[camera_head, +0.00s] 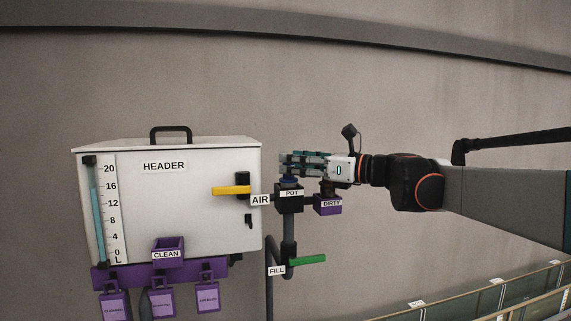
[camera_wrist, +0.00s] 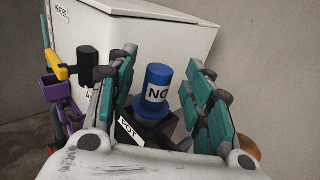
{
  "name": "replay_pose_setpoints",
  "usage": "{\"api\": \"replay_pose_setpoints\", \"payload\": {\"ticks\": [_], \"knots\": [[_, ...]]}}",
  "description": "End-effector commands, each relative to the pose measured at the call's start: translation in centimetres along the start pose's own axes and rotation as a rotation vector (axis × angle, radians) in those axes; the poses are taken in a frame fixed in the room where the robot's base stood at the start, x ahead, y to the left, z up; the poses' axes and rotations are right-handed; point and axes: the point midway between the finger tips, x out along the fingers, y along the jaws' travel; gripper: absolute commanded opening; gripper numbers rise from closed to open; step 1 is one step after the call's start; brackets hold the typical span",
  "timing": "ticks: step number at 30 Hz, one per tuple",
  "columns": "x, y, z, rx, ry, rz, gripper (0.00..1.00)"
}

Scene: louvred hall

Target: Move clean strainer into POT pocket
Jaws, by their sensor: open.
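A blue capped cylinder (camera_wrist: 158,84), with a white label reading "NO" and the rest hidden, stands upright in or on the black POT pocket (camera_wrist: 145,131). I take it for the strainer; how deep it sits is hidden. In the head view, a little blue (camera_head: 290,179) shows just above the POT pocket (camera_head: 290,203). My gripper (camera_head: 284,163) is level over the pocket. In the wrist view its fingers (camera_wrist: 163,62) are open, one on each side of the blue cylinder, with visible gaps. The purple CLEAN pocket (camera_head: 168,243) looks empty.
The purple DIRTY pocket (camera_head: 328,207), holding a dark brown piece (camera_head: 328,187), is close right of POT. The white HEADER tank (camera_head: 165,200), yellow AIR lever (camera_head: 231,190) and green FILL lever (camera_head: 308,259) are near. Purple tags (camera_head: 161,303) hang below the tank.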

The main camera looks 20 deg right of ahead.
Motion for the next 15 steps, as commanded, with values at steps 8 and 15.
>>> {"api": "replay_pose_setpoints", "payload": {"ticks": [8, 15], "knots": [[-2.1, 0.0, 2.3, 0.000, 0.000, -0.002, 0.47], [-3.9, -0.1, 4.1, 0.000, 0.000, -0.002, 0.47]]}}
